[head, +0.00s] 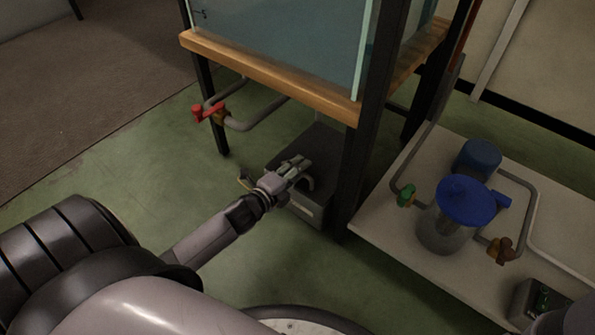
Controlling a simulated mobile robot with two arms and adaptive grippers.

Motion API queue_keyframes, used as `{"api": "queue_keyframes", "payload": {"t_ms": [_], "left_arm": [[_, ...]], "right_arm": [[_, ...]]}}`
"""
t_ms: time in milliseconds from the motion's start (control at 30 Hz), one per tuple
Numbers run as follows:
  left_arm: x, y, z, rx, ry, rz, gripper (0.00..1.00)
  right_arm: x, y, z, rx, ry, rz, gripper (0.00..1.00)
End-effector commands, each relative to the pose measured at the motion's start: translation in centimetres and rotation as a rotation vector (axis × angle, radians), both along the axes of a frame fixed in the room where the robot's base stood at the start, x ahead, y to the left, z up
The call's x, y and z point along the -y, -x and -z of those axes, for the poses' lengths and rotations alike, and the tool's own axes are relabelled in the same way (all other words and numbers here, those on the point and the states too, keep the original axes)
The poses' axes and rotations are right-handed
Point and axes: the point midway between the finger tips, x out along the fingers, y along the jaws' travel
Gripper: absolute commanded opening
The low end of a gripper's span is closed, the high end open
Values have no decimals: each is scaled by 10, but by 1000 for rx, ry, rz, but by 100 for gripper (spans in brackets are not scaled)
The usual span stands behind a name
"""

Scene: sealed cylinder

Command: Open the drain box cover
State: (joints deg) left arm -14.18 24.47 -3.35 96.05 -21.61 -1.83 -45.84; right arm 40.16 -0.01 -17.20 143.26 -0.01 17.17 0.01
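The drain box (306,207) is a dark grey box on the green floor, under the wooden-framed glass tank. Its dark cover (322,146) lies on top and looks closed. A light curved piece, perhaps a handle (309,184), shows beside my fingers. My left gripper (299,164) reaches in from the lower left and is over the box top, at or just above the cover. Its fingers hide part of the cover. Whether they touch or grasp anything is unclear. My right gripper is not seen.
The glass tank (280,35) stands on dark legs, one close right of the box. A red-handled valve (208,112) and pipe hang left. A white table (393,222) at right holds a blue-lidded clear cylinder (447,230) and valves. Green floor is open left of the box.

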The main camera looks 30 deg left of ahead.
Motion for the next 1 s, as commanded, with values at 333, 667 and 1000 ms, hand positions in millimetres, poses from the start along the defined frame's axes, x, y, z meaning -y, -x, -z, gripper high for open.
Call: {"api": "queue_keyframes", "payload": {"t_ms": [333, 667, 1000], "left_arm": [[0, 0, 0, 0, 0, 0, 13], [0, 1, 0, 0, 0, 1, 0], [0, 1, 0, -1, 0, 1, 0]], "right_arm": [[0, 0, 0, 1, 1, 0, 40], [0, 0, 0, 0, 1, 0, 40], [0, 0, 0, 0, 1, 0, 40]]}}
